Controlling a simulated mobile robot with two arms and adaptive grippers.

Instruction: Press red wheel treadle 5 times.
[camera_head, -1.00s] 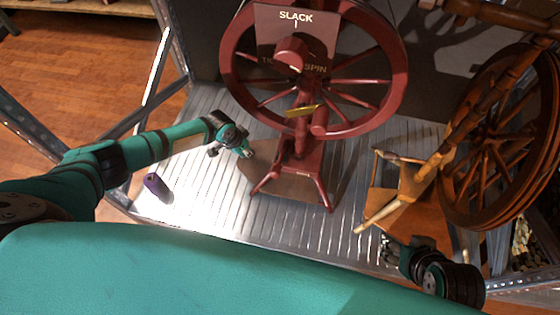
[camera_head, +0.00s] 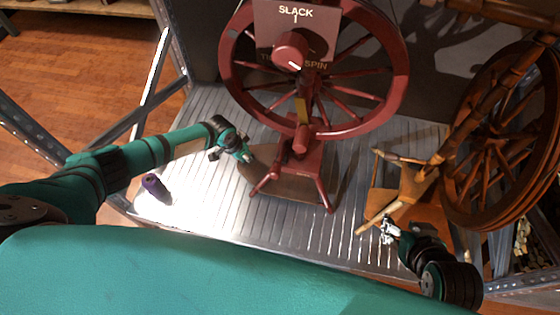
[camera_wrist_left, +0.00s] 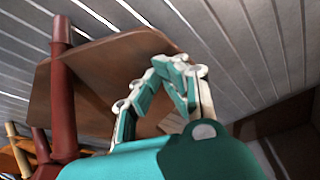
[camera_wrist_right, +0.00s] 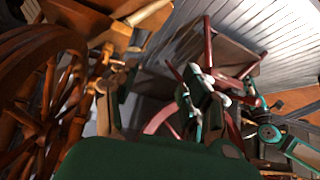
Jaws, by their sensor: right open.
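The red spinning wheel (camera_head: 398,85) stands upright on the ribbed metal platform, with a dial panel (camera_head: 320,18) marked SLACK and SPIN in front. Its brown treadle board (camera_head: 290,190) lies low between the red legs and fills much of the left wrist view (camera_wrist_left: 85,85). My left gripper (camera_head: 247,156) is at the board's left edge, its fingertips together and nothing between them. In the left wrist view it overlaps the board; I cannot tell whether it touches. My right gripper (camera_head: 388,230) is open and empty near the front right.
A brown wooden spinning wheel (camera_head: 500,140) with its own light wood treadle (camera_head: 408,190) stands on the right, close to my right gripper. A purple cylinder (camera_head: 156,188) is on the platform (camera_head: 200,195) at left. Metal shelf posts (camera_head: 165,75) border the left side.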

